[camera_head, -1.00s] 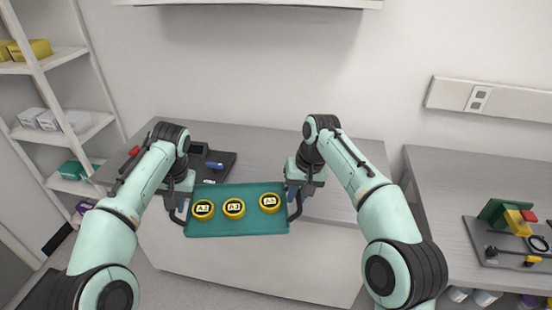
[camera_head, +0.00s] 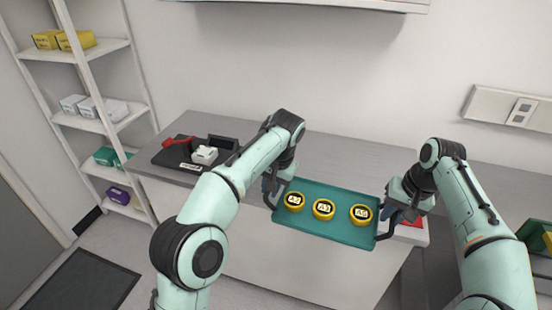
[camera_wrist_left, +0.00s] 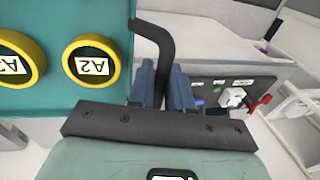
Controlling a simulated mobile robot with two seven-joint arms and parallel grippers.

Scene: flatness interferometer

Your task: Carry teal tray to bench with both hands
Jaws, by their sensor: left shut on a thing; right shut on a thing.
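The teal tray (camera_head: 327,231) hangs in the air in front of the grey bench (camera_head: 335,158), between my two grippers. Three yellow-rimmed round pieces with labels lie in it: the A2 piece (camera_head: 294,201), a middle one (camera_head: 323,209) and a right one (camera_head: 361,214). My left gripper (camera_head: 271,190) is shut on the tray's left dark handle, which shows between the fingers in the left wrist view (camera_wrist_left: 166,88). My right gripper (camera_head: 386,222) is shut on the right handle. The tray looks roughly level.
A black fixture board (camera_head: 178,157) with a red lever and a white block stands on the bench's left end. A red object (camera_head: 412,221) is partly behind my right gripper. Shelves (camera_head: 95,124) stand at the left. The bench's middle top looks clear.

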